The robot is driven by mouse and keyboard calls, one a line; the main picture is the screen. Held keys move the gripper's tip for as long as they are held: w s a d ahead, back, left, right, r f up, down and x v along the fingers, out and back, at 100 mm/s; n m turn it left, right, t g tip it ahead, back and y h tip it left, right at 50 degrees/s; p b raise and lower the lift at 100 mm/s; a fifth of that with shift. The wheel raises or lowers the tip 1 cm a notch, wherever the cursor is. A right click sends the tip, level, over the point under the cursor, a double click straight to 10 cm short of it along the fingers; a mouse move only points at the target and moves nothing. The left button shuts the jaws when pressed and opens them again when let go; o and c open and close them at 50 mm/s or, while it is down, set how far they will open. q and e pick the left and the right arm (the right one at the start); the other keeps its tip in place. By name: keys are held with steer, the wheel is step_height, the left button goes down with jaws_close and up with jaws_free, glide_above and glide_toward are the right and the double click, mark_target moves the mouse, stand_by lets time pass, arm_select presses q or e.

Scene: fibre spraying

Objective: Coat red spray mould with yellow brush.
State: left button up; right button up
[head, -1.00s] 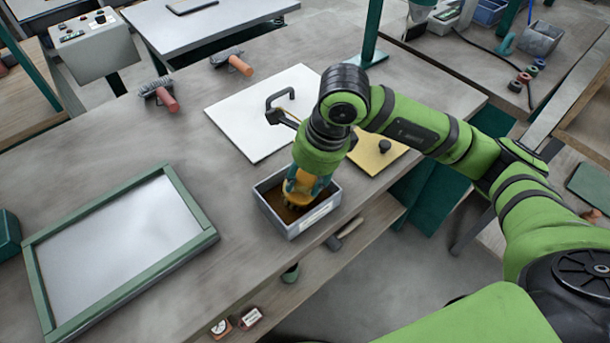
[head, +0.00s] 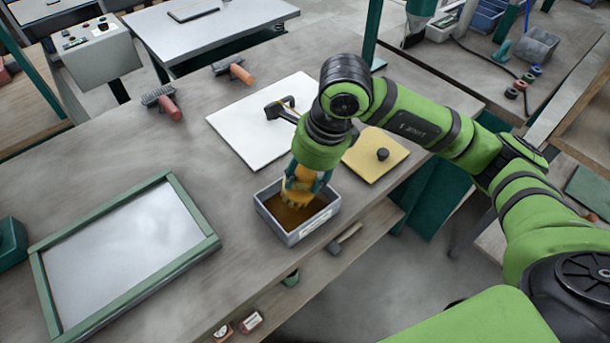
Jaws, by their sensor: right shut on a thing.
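My right gripper (head: 306,179) points down over a small grey tray (head: 313,229) at the front edge of the table. It is shut on a yellow brush (head: 298,190), whose head is in or just above the brown contents at the tray's back left. I cannot tell whether the bristles touch them. A white board (head: 238,139) with a black handle lies behind, partly hidden by my arm. A yellow board (head: 366,165) with a black knob lies to the right. I see no clearly red mould. My left gripper is not in view.
A green-framed pale panel (head: 125,250) lies at the left front. Two brushes, one orange-handled (head: 241,73) and one red-handled (head: 169,108), lie at the back. A hammer (head: 344,238) lies on the lower shelf. The table between the panel and the tray is clear.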

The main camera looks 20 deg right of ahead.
steer(key=shift+r+p, duration=1.5)
steer(key=shift+r, duration=1.65)
